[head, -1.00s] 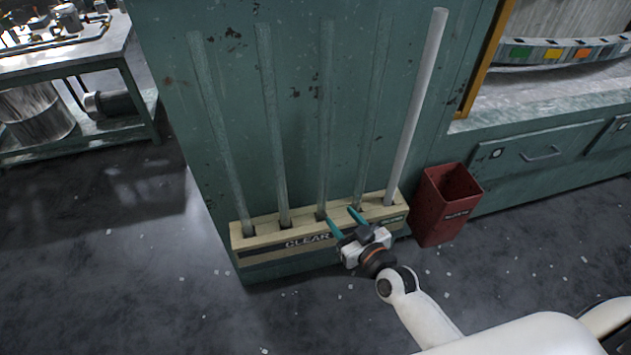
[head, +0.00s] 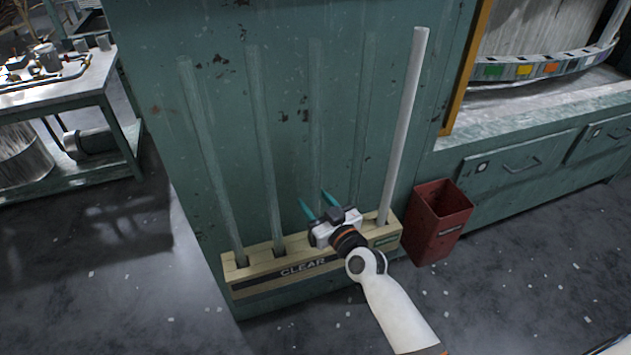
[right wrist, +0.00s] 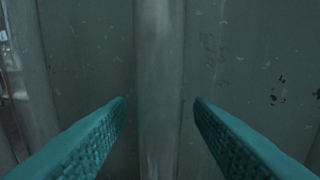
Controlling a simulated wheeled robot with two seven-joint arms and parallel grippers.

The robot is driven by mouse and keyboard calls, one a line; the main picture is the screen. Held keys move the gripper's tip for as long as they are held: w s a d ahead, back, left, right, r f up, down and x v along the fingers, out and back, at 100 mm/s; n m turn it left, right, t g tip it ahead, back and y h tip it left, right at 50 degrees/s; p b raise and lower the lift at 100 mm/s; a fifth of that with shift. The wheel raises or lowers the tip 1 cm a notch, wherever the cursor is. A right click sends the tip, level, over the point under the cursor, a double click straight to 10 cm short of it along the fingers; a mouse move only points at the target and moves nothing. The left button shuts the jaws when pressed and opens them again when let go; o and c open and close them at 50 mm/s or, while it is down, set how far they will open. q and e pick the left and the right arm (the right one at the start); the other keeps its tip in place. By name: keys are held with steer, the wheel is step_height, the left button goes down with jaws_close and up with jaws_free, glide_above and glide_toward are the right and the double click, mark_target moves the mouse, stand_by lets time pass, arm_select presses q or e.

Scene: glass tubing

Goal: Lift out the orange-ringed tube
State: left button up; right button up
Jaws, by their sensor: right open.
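Several clear glass tubes stand upright in a wooden rack (head: 235,279) lettered CLEAR, against a green cabinet. A white opaque tube (head: 403,130) stands at its right end. I can make out no orange ring on any tube. My right gripper (head: 314,200) is open in front of the third tube from the left (head: 315,110), a little above the rack. In the right wrist view, a clear tube (right wrist: 159,80) rises between the two teal fingers, with a gap on each side. The gripper hides the third tube's foot. My left gripper is not in view.
A red bin (head: 440,225) stands on the floor right of the rack. The neighbouring tubes (head: 262,150) stand close on either side. A counter with drawers (head: 520,165) is at the right, a metal table (head: 70,95) at the left.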

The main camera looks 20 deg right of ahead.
steer(key=shift+x, duration=1.15)
jaws_close()
steer(key=shift+r, duration=0.15)
